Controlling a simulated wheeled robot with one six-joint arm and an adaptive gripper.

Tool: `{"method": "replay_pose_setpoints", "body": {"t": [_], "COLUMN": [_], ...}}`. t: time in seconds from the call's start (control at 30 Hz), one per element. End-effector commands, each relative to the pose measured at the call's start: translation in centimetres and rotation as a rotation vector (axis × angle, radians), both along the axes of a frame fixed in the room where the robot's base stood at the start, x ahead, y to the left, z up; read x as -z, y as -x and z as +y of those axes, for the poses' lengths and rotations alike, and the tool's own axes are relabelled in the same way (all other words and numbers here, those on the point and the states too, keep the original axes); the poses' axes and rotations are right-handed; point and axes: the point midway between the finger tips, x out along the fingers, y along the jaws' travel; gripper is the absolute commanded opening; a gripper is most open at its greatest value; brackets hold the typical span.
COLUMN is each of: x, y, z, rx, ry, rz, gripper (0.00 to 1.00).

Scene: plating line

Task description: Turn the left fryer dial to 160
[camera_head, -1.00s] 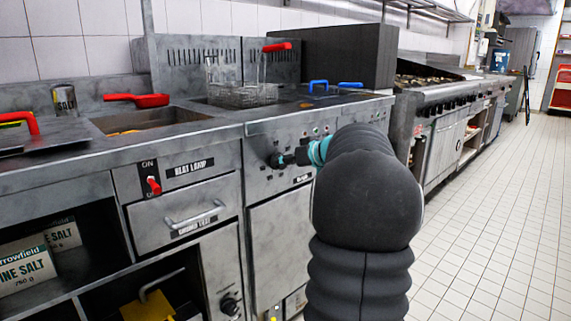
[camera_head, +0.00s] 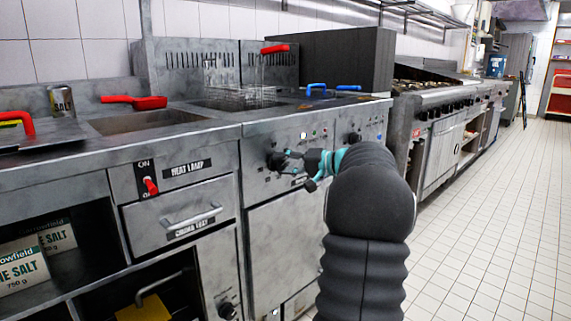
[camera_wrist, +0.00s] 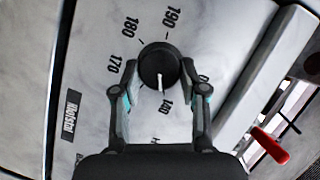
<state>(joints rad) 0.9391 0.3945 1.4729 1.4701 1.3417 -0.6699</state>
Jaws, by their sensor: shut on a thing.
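The left fryer dial (camera_head: 274,161) is a round black knob on the grey fryer front. In the wrist view, the dial (camera_wrist: 158,62) has a white pointer line aimed down in the picture, near the 140 mark. The 170, 180 and 190 marks show to the left of and above it. No 160 mark is readable; the left finger covers part of the scale. My gripper (camera_wrist: 159,68) has one fingertip on each side of the knob and is shut on it. In the head view, my gripper (camera_head: 284,160) reaches the dial from the right.
A second black dial (camera_head: 354,138) sits to the right on the same panel. A red heat lamp switch (camera_head: 151,186) is to the left. Fryer baskets (camera_head: 235,97) stand above. The tiled floor (camera_head: 480,220) is clear at the right.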

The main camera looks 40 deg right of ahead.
Motion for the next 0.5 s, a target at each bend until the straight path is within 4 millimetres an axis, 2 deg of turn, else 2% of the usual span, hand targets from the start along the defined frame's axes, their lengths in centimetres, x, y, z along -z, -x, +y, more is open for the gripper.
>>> {"method": "replay_pose_setpoints", "body": {"t": [0.5], "x": [0.38], "y": [-0.21], "z": [0.05], "rx": [-0.002], "ry": [-0.476], "rz": [0.037], "gripper": [0.08]}}
